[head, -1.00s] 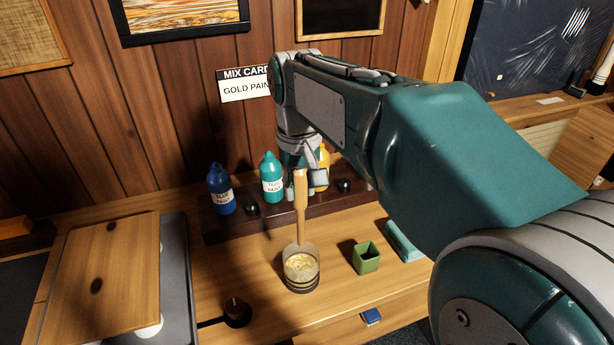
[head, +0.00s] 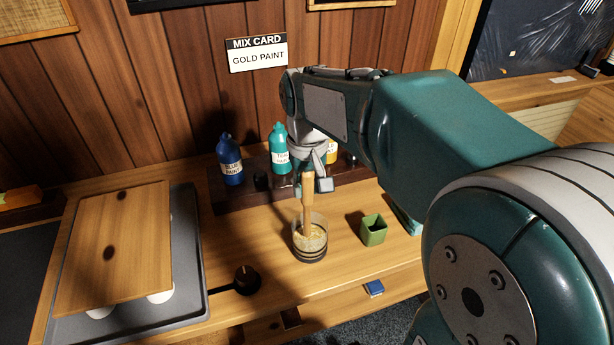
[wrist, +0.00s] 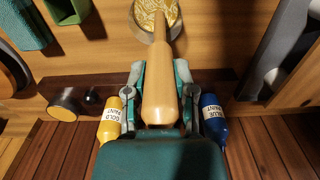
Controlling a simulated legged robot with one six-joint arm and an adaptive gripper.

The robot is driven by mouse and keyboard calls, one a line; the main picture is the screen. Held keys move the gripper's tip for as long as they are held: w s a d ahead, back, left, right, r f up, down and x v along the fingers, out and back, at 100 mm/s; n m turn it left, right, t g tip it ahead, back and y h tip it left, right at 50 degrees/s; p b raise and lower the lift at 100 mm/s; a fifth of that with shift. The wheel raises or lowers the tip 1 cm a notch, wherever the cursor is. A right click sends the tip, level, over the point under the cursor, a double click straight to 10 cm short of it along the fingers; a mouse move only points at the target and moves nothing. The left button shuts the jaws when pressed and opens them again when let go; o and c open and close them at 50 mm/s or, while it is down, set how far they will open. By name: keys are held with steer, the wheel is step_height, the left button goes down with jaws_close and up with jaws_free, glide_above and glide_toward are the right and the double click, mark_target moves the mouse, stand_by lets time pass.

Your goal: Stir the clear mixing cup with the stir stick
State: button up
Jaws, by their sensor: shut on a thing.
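The clear mixing cup (head: 311,247) stands upright on the wooden bench, with gold-swirled paint in it. It also shows at the top of the wrist view (wrist: 146,24). The wooden stir stick (head: 308,203) points down from my gripper (head: 312,184) with its lower end inside the cup. In the wrist view, the stick (wrist: 161,85) lies between the two fingers of my gripper (wrist: 160,98), which is shut on it. The stick's tip is hidden in the paint. My gripper is above the cup, in front of the paint shelf.
Blue (head: 229,160), teal (head: 279,149) and partly hidden gold (wrist: 111,120) paint bottles stand on the dark shelf behind. A green square cup (head: 373,231) is right of the mixing cup. A wooden board (head: 118,245) over a grey tray is left. A black knob (head: 246,280) is front left.

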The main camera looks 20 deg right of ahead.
mark_target(310, 200)
steer(key=shift+d+f, duration=0.5)
steer(key=shift+f, duration=0.95)
steer(key=shift+a+f, duration=0.3)
steer(key=shift+f, duration=0.25)
steer(key=shift+d, duration=0.15)
steer(key=shift+w, duration=0.1)
